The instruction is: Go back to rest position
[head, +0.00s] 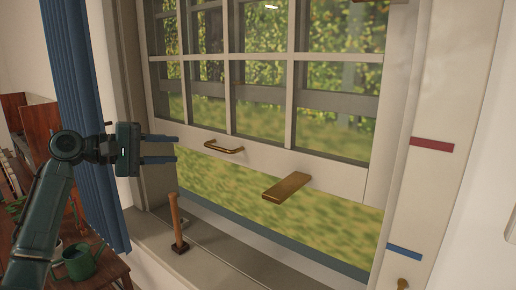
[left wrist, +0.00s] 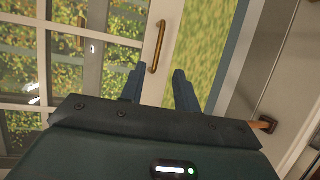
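My left gripper (head: 160,149) comes in from the left in the head view. It is open and empty, with its two blue fingers apart, in front of the window frame's left side. In the left wrist view the open fingers (left wrist: 158,88) point toward the window, with a brass handle (left wrist: 157,47) beyond them. The window sash (head: 330,172) is raised, leaving a gap above the sill. The brass handle also shows in the head view (head: 224,147), to the right of the fingers and apart from them. My right gripper is in neither view.
A wooden-handled tool (head: 177,222) stands on the sill (head: 200,262) below my left gripper. A blue curtain (head: 88,120) hangs behind the arm. A flat brass piece (head: 286,187) juts from the sash. A green watering can (head: 80,262) stands at lower left.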

